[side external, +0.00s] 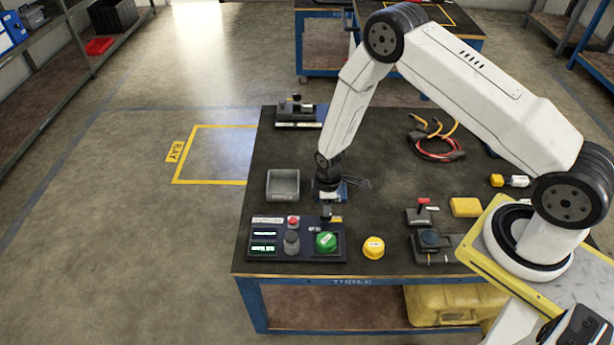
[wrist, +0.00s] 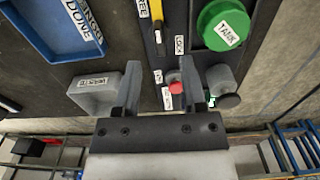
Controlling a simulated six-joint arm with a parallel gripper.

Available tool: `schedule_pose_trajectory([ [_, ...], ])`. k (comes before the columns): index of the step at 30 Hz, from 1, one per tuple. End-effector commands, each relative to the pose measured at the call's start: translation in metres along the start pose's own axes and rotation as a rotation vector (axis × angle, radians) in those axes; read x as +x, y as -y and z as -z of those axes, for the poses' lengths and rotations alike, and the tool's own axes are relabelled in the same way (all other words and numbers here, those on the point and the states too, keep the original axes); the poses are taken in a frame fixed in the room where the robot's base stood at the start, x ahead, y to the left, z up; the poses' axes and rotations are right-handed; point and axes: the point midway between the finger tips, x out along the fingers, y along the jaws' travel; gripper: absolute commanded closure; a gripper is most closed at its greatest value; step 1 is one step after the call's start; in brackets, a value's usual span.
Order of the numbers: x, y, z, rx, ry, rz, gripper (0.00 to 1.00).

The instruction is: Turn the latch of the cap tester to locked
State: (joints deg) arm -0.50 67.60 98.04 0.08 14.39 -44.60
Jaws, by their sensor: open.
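The cap tester (side external: 265,252) is the dark panel at the table's front left in the side external view. It bears lit green displays, a red button (side external: 293,222), a grey knob (side external: 291,243) and a green TANK cap (side external: 326,241). In the wrist view a yellow-topped latch lever (wrist: 156,10) lies beside the FREE label (wrist: 143,9). The LOCK label (wrist: 179,45) is on its other side. My gripper (wrist: 160,85) is open and empty. In the side view, my gripper (side external: 327,194) hangs above the table just behind the tester, close to the latch (side external: 326,211). Its fingertips are hard to make out there.
A grey WASTE tray (side external: 283,184) stands left of my gripper, and a blue DONE tray (wrist: 50,45) is nearby. A yellow cap (side external: 373,247) is right of the tester.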

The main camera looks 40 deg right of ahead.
Motion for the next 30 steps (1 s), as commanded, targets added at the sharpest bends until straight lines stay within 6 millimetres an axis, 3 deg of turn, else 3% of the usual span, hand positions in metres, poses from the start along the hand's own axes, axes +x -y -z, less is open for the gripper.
schedule_pose_trajectory([
  [12,0.040,0.000,0.000,0.000,0.000,0.001,0.47],
  [26,0.048,0.000,0.000,0.000,-0.001,0.000,0.47],
  [27,0.048,0.000,0.000,0.000,-0.001,0.000,0.50],
  [30,0.048,0.000,0.000,0.000,-0.001,0.000,0.82],
])
